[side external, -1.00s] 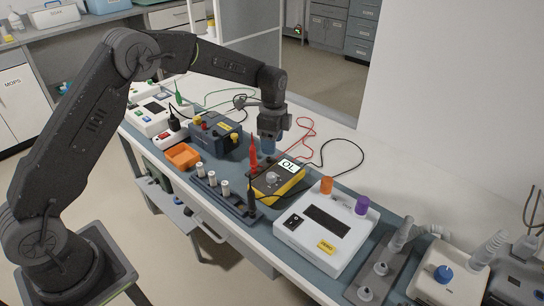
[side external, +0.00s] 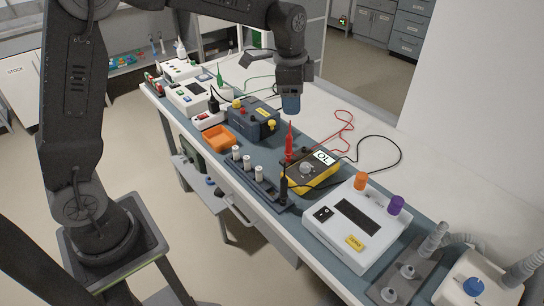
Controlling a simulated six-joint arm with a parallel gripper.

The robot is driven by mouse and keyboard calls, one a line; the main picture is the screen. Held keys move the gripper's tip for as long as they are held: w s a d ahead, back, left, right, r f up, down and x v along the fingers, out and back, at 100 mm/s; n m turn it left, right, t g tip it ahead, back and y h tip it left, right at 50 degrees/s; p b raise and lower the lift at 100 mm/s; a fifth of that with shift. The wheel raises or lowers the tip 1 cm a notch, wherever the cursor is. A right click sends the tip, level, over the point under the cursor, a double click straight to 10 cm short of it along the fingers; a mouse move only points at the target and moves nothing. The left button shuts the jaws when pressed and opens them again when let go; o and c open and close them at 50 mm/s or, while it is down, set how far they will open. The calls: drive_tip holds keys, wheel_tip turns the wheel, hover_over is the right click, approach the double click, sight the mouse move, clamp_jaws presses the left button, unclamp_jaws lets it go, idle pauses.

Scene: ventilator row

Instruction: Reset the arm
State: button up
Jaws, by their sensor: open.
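My gripper (side external: 290,103) is open and points down in the air over the bench. Its blue-grey fingertips seem empty, though the gap between them is hard to see. In the picture it sits above the red probe (side external: 289,140) and right of the blue box (side external: 255,120) with yellow knobs. The red probe stands upright beside the yellow meter (side external: 312,172). A black probe (side external: 283,185) stands upright near the meter's left side. My gripper appears apart from all of these.
An orange tray (side external: 222,138) and a rack with white cylinders (side external: 247,167) lie along the bench's front. A white unit (side external: 357,228) with orange and purple knobs stands to the right. Red, black and green leads cross the bench.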

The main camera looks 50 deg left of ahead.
drive_tip(key=s+r+n+t, duration=0.2)
drive_tip(key=s+r+n, duration=0.35)
drive_tip(key=s, duration=0.75)
drive_tip(key=s+f+n+t, duration=0.1)
drive_tip(key=s+n, duration=0.3)
drive_tip(key=s, duration=0.8)
drive_tip(key=shift+s+d+t, duration=0.25)
drive_tip(key=shift+t, duration=0.45)
